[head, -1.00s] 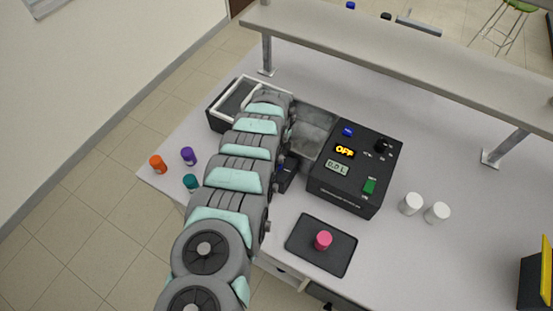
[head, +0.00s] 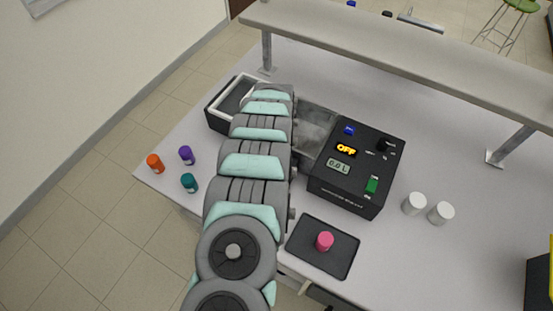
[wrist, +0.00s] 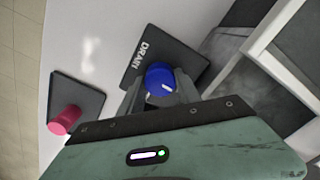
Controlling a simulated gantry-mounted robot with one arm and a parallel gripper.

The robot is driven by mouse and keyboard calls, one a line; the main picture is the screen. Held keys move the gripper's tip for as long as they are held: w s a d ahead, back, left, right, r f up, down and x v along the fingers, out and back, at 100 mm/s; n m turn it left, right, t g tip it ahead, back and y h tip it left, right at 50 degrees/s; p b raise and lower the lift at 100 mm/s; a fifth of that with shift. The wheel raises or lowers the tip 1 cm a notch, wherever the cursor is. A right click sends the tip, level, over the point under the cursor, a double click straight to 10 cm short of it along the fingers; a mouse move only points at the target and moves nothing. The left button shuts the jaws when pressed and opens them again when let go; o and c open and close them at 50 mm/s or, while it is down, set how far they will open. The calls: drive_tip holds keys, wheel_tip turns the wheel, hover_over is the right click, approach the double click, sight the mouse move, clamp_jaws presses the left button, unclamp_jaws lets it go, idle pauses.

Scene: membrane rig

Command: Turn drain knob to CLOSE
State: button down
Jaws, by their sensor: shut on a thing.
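The drain knob (wrist: 160,84) is blue with a white pointer mark, on a black panel lettered DRAIN (wrist: 140,52) in the wrist view. My gripper (wrist: 160,88) is at the knob, its two grey fingers on either side of it and closed on it. The white mark lies on the knob's face, pointing towards the lower right of the wrist view. No CLOSE lettering is visible; my fingers and gripper body cover part of the panel. In the head view my arm hides the gripper and this knob.
A control box (head: 352,175) shows OFF and a number display. A pink-capped piece (head: 325,241) stands on a black tray (head: 300,258). Orange (head: 155,164), purple (head: 187,155) and teal (head: 189,183) bottles are at left; two white containers (head: 415,204) stand right. A shelf (head: 400,56) spans the back.

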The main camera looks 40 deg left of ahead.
drive_tip(key=shift+n, duration=0.3)
idle(0.4)
drive_tip(key=c, duration=0.8)
unclamp_jaws()
drive_tip(key=shift+c, duration=0.2)
wheel_tip(320, 180, up, 11)
drive_tip(key=shift+b, duration=0.3)
drive_tip(key=shift+f, duration=0.1)
